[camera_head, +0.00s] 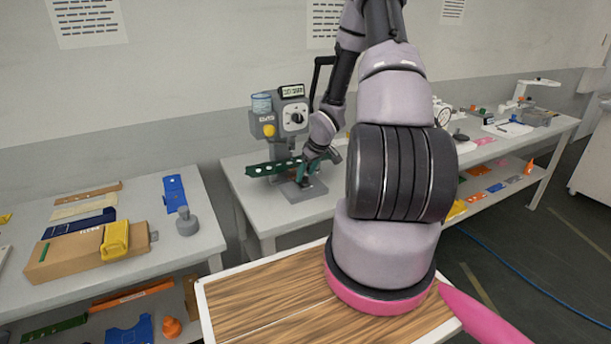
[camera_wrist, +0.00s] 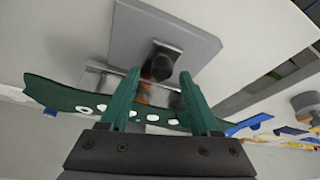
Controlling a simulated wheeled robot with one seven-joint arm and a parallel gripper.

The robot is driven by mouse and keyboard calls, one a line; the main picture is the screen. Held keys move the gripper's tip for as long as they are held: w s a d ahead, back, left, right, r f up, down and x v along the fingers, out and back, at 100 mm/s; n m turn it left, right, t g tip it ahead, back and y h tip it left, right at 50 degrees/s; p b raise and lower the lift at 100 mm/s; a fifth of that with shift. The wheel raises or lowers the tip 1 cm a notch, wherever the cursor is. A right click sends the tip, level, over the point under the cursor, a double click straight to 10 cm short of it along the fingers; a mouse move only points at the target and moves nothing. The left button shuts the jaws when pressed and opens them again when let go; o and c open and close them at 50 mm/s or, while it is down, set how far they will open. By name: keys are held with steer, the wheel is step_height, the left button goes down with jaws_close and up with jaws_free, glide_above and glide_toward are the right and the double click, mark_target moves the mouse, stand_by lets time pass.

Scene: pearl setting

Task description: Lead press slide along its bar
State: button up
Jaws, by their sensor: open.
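The press (camera_head: 287,125) stands on the middle table, with a grey body, a dial and a yellow button. Its flat grey base plate (camera_head: 290,192) also shows in the wrist view (camera_wrist: 190,30). In the wrist view, a pale metal bar (camera_wrist: 103,79) runs across near the plate, and a dark block with an orange part (camera_wrist: 158,68) sits by it; this may be the slide. My gripper (camera_wrist: 159,80) is open, its two green fingers on either side of the block in the picture. Contact cannot be told. In the head view my gripper (camera_head: 306,174) is low at the press, partly hidden.
A left table (camera_head: 85,275) holds a cardboard box (camera_head: 75,256) with a yellow part. A wooden-topped surface (camera_head: 255,308) is in front.

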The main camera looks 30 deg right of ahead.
steer(key=v, duration=0.9)
steer(key=shift+r, duration=0.4)
steer(key=shift+r, duration=0.1)
steer(key=s+a+r+m+h, duration=0.1)
steer(key=s+a+r, duration=0.15)
steer(key=r, duration=0.45)
steer(key=s+a+r+m+h, duration=0.1)
steer(key=s+r+m, duration=0.15)
steer(key=r, duration=0.55)
steer(key=s+a+r+m+h, duration=0.1)
steer(key=s+a+r+h, duration=0.15)
steer(key=r, duration=0.45)
steer(key=s+a+r+m+t+y, duration=0.1)
steer(key=s+a+r+m+y, duration=0.1)
steer(key=s+a+r, duration=0.3)
steer(key=s+a+r+m+t+y, duration=0.1)
steer(key=s+a+r+y, duration=0.2)
steer(key=s+a+r, duration=0.3)
steer(key=s+r, duration=0.1)
steer(key=s, duration=0.4)
steer(key=shift+s+r+m+t, duration=0.2)
steer(key=shift+r+m+t, duration=0.05)
steer(key=shift+m+t, duration=0.1)
